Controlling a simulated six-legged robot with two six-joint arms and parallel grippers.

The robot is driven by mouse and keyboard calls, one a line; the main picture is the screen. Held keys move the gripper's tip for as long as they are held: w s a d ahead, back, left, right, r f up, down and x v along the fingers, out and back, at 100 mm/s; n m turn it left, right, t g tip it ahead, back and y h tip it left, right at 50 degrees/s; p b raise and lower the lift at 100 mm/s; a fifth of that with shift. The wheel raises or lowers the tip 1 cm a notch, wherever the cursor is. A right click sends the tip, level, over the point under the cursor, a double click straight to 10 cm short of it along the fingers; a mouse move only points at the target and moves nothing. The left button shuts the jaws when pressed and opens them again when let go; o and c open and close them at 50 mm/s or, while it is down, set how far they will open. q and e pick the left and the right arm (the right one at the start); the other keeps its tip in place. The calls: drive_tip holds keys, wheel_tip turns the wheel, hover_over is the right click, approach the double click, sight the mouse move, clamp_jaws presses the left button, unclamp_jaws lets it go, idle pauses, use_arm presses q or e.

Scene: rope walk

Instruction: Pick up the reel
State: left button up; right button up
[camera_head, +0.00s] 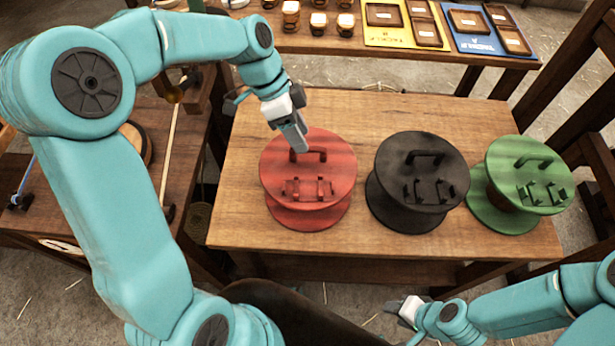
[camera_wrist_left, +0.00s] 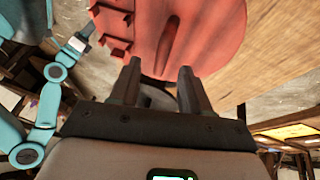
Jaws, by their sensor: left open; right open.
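Three reels stand in a row on the wooden table (camera_head: 233,215): a red reel (camera_head: 325,205), a black reel (camera_head: 408,205) and a green reel (camera_head: 495,205). Each has a bar handle and small brackets on its top disc. My left gripper (camera_head: 299,145) is over the far part of the red reel, close to its handle. In the left wrist view, the open fingers (camera_wrist_left: 160,75) point at the red handle (camera_wrist_left: 168,45), which shows between and beyond them. I cannot tell whether they touch it. My right gripper (camera_head: 405,310) is low in front of the table, away from the reels.
A bench behind holds several small jars (camera_head: 318,22), a yellow board (camera_head: 405,38) and a blue board (camera_head: 485,45) with wooden trays. A dark wooden frame (camera_head: 575,110) stands at the right. The tabletop behind the black reel is clear.

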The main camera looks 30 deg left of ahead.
sight(308, 174)
use_arm(q)
drive_tip(key=x, duration=0.5)
drive_tip(key=shift+w+d+p, duration=0.1)
drive_tip(key=shift+w+p, duration=0.1)
drive_tip(key=shift+p, duration=0.2)
drive_tip(key=shift+s+d+f, duration=0.1)
clamp_jaws()
idle(0.9)
